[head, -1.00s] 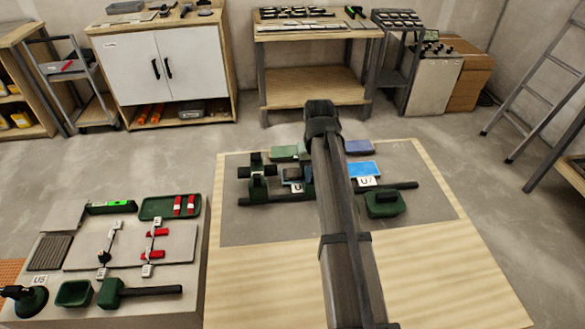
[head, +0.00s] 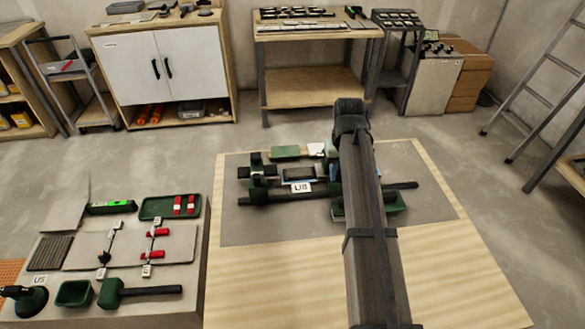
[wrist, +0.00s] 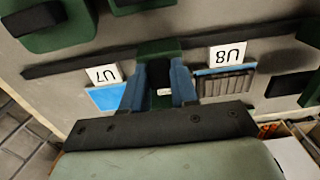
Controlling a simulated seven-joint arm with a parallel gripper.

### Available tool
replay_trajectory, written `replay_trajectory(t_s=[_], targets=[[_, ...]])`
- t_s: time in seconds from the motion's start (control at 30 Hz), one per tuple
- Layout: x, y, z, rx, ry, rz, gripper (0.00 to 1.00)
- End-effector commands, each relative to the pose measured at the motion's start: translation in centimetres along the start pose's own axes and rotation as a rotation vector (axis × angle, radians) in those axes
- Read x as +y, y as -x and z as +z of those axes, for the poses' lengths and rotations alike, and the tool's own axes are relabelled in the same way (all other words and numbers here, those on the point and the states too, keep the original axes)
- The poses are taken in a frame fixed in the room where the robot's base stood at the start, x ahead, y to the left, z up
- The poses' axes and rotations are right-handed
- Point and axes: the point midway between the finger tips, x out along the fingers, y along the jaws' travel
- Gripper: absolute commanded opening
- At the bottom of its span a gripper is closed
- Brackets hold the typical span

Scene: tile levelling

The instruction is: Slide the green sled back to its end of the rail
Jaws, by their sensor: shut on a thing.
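The green sled (wrist: 158,48) sits on the dark rail (wrist: 220,42) in the wrist view, between the U7 card (wrist: 103,74) and the U8 card (wrist: 228,55). My gripper (wrist: 160,84) has its two blue fingers shut on the sled, around its dark upright part. The U8 card (head: 302,187) shows left of my arm there; the U7 card is hidden.
A green block (head: 388,204) lies in front of the rail's right part. A green and black piece (head: 258,190) stands at the rail's left. A blue tile (wrist: 108,97) and a ribbed grey tile (wrist: 225,85) flank my gripper. A side bench (head: 185,308) carries tools.

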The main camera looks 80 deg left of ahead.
Motion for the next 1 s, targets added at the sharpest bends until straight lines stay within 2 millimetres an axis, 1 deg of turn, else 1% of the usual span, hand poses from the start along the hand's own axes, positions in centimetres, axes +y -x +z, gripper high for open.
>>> replay_trajectory(t_s=[0.1,1.0], targets=[[1.0,0.0,-0.1,0.002,-0.001,0.001,0.01],[7.5,0.1,-0.1,0.002,0.000,0.001,0.01]])
